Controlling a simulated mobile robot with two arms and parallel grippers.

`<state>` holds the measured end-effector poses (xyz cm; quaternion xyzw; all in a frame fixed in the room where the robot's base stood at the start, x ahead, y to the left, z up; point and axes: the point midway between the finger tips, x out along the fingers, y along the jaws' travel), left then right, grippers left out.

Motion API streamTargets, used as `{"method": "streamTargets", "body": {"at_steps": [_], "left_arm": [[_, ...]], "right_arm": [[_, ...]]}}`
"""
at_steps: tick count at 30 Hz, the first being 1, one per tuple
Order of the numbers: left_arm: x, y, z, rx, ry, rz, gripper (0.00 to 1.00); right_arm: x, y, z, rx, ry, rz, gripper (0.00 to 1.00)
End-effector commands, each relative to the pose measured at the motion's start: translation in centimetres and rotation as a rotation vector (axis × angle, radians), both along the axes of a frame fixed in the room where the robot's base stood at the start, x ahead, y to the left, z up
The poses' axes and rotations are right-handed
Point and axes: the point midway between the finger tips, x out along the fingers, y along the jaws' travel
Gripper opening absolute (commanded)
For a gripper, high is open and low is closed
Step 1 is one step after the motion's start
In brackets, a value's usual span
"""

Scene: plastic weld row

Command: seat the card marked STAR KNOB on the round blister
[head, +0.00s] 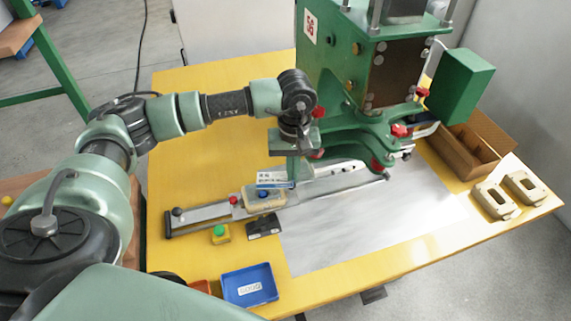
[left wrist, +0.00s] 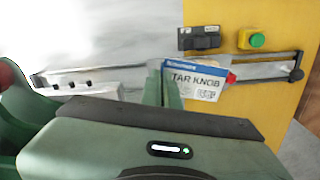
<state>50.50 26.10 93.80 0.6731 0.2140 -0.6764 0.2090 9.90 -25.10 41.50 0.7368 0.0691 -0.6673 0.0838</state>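The card marked STAR KNOB (left wrist: 196,82) is white with a blue header band. It is readable in the left wrist view, and in the head view the card (head: 272,180) shows tilted. My left gripper (head: 292,172) is shut on the card's edge; its fingers (left wrist: 166,88) also show in the left wrist view. The card is over a pale nest (head: 265,202) on the slide rail. A small dark blue piece sits in the nest; I cannot tell the blister's outline, as the card partly hides it. I cannot tell whether card and nest touch. My right gripper is not in view.
The green press (head: 350,70) stands just right of my left gripper. The slide rail (head: 205,216) crosses the yellow table. A green button box (head: 220,234), black block (head: 263,226), blue tray (head: 250,286), cardboard box (head: 462,150) and beige frames (head: 493,200) lie around. The grey sheet (head: 370,225) is clear.

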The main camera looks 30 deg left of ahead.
Motion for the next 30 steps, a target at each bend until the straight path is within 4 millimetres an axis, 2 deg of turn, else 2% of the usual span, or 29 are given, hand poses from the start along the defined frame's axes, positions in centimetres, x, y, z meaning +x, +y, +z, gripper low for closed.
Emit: {"method": "streamTargets", "body": {"at_steps": [1, 3, 9, 17, 30], "left_arm": [[0.8, 1.5, -1.3, 0.001, 0.005, 0.068, 0.0], [1.6, 3.1, -2.6, 0.002, 0.003, 0.139, 0.0], [2.7, 5.8, -4.7, 0.001, -0.001, 0.249, 0.0], [2.8, 6.1, -5.8, 0.0, -0.003, 0.259, 0.0], [2.8, 6.0, -9.5, -0.001, -0.002, 0.257, 0.0]], "right_arm": [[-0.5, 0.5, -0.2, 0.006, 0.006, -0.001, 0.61], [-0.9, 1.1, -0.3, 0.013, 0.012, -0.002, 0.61], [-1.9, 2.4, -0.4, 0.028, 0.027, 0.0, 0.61], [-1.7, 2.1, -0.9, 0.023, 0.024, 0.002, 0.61], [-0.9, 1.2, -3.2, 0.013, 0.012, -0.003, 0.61]]}}
